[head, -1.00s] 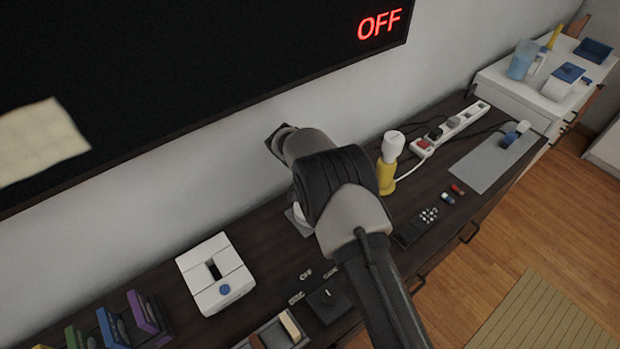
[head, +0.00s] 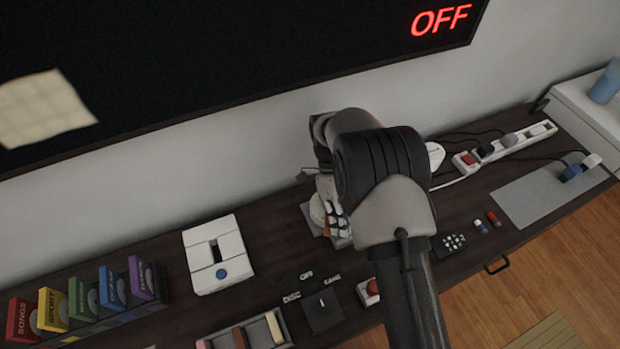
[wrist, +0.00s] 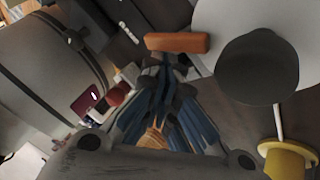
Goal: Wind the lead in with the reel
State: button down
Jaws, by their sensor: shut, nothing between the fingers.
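A white round body (head: 317,208), which looks like the reel, stands on a grey plate at the back of the dark sideboard, partly behind my arm. The wrist view shows a large white disc (wrist: 218,25) with a dark grey round knob (wrist: 258,68). An orange bar (wrist: 177,42) lies just ahead of my fingertips; I cannot tell whether they touch. My gripper (wrist: 165,72) is shut and empty, pointing down beside the white disc. A white lead (head: 462,182) runs from behind my arm toward the power strip (head: 505,145). A yellow base (wrist: 288,158) shows at lower right in the wrist view.
A white box with a slot (head: 217,255) stands to the left, with several coloured cases (head: 90,300) beyond it. A dark switch plate (head: 322,310), a tray (head: 250,330) and a remote (head: 452,243) lie nearer. The wall and dark screen (head: 220,60) rise behind.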

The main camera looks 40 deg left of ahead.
jog(key=s+m, duration=0.1)
jog(key=s+a+m+g+y+p, duration=0.1)
jog(key=m, duration=0.1)
jog(key=shift+a+g+y, duration=0.2)
jog(key=shift+g+y, duration=0.1)
jog(key=shift+s+a+m+g+y+p, duration=0.25)
jog(key=shift+s+a+m+y+p, duration=0.15)
jog(key=shift+m, duration=0.4)
jog(key=shift+s+a+m+g+y+p, duration=0.15)
jog(key=shift+a+m+g+y, duration=0.25)
jog(key=shift+m, duration=0.4)
jog(key=shift+a, duration=0.1)
